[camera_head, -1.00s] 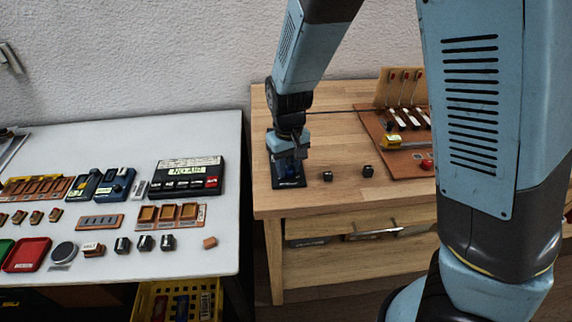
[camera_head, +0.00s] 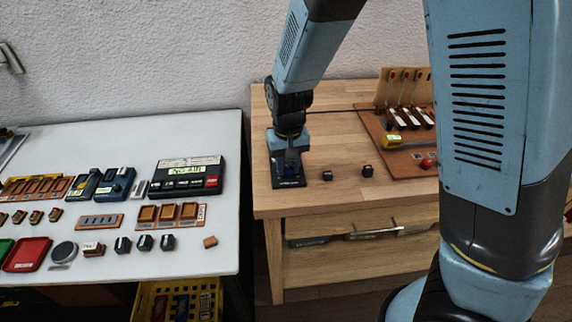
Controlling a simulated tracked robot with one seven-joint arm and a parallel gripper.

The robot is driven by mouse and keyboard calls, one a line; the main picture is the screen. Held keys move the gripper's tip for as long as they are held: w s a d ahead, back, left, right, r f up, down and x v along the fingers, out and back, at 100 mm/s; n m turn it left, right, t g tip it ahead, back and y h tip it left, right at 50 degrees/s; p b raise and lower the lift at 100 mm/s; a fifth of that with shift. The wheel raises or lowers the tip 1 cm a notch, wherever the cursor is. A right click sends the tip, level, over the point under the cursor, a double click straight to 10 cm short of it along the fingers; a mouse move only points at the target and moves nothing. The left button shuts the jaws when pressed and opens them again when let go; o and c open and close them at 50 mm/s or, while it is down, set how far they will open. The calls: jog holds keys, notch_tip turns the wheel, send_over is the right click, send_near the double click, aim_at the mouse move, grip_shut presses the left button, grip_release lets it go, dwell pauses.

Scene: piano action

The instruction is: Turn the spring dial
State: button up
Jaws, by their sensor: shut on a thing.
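The spring dial appears as a dark, flat base plate (camera_head: 292,183) with a blue part on it, on the wooden bench's left side. My gripper (camera_head: 291,172) points down over it from above and is shut on the dial's blue part. The fingers and wrist hide most of the dial, so its pointer and markings cannot be read.
Two small black cubes, one nearer (camera_head: 327,175) and one farther right (camera_head: 367,171), lie right of the dial. A brown board (camera_head: 408,165) with levers stands beyond them. A white table (camera_head: 130,258) with several devices is at left. Bare wood (camera_head: 300,208) lies in front.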

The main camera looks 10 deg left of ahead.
aim_at(288, 168)
jog(key=o, duration=1.1)
jog(key=shift+c, duration=0.2)
jog(key=shift+r, duration=0.15)
notch_tip(288, 168, up, 14)
jog(key=shift+f, duration=0.25)
